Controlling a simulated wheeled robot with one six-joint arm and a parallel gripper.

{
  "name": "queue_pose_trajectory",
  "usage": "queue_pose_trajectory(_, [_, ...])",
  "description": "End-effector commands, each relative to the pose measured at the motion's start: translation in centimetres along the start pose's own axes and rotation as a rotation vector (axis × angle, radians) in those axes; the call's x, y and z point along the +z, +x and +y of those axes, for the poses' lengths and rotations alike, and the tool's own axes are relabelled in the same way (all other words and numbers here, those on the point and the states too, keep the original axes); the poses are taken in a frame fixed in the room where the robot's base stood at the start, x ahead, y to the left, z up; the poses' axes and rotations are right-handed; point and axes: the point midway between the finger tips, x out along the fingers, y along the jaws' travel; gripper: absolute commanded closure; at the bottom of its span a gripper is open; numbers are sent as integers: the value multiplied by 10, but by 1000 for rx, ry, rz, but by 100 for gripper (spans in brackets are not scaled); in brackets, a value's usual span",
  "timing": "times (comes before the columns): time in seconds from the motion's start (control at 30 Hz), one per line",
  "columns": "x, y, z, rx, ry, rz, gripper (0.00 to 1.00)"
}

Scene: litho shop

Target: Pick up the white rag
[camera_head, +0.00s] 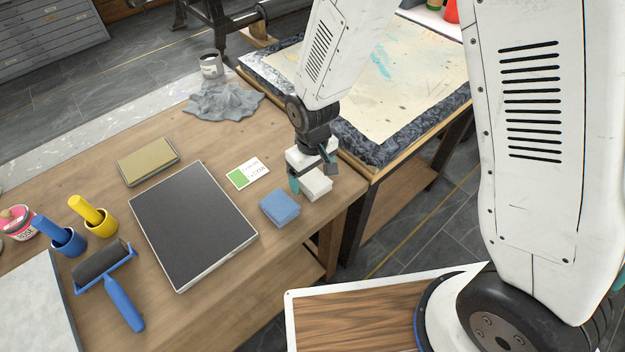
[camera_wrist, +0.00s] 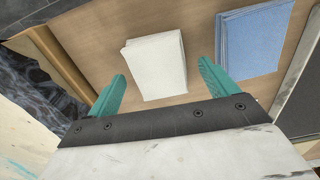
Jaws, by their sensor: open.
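The white rag (camera_head: 318,187) is a small folded stack on the wooden table near its right corner. In the wrist view the white rag (camera_wrist: 156,66) lies flat between and just beyond the two teal fingertips. My gripper (camera_head: 312,178) is open over it, pointing down, and hides part of it in the head view. In the wrist view my gripper (camera_wrist: 163,84) has one finger to the left of the rag and one to the right, in the gap before a blue rag. Nothing is held.
A folded blue rag (camera_head: 279,207) lies close beside the white one; it also shows in the wrist view (camera_wrist: 253,42). A green-and-white card (camera_head: 247,173), a dark slab (camera_head: 192,222) and a grey crumpled cloth (camera_head: 224,101) lie farther left. The table's right edge is near.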

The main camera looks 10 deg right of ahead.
Motion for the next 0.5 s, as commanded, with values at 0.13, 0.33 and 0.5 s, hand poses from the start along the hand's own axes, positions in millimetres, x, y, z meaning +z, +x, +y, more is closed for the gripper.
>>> queue_pose_trajectory(0.13, [0, 10, 0, 0, 0, 0, 15])
queue_pose_trajectory(0.33, [0, 10, 0, 0, 0, 1, 15])
queue_pose_trajectory(0.5, [0, 10, 0, 0, 0, 1, 59])
